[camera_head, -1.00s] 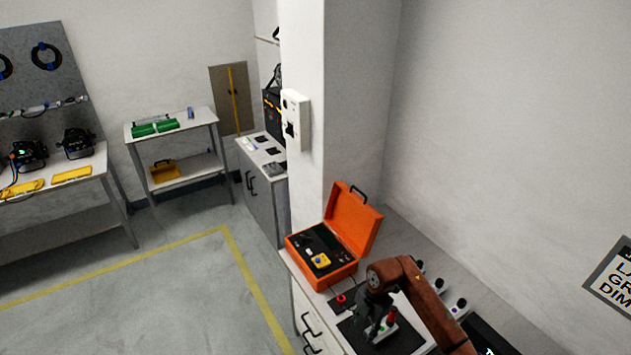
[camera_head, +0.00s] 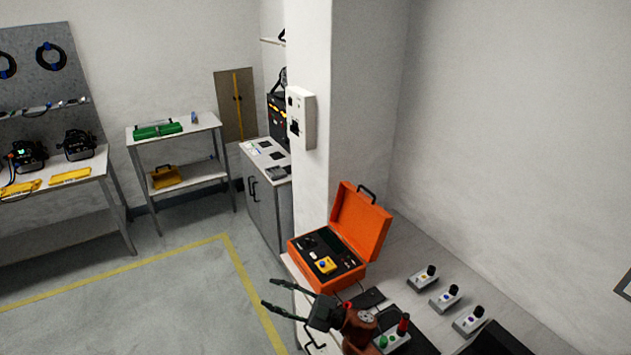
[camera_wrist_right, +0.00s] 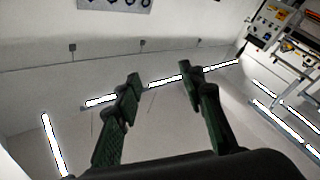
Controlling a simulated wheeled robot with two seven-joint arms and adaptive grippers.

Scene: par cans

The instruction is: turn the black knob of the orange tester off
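The orange tester (camera_head: 364,222) is an open orange case on the bench, its lid raised at the back. Its dark panel (camera_head: 343,252) carries a yellow block (camera_head: 326,265) with a blue button and small dark and pale parts. A dark round shape at the panel's left may be the black knob; its setting is too small to read. My right gripper (camera_head: 264,293) is in front of and below the case, apart from it, fingers pointing left. It is open and empty, as the right wrist view (camera_wrist_right: 160,72) also shows. My left gripper is not in view.
Several small grey boxes with black tops (camera_head: 447,297) stand on the bench right of the case. A box with a red upright part (camera_head: 403,324) is close beside my right arm. A wall pillar (camera_head: 340,130) rises behind the case. Open floor (camera_head: 150,300) lies left.

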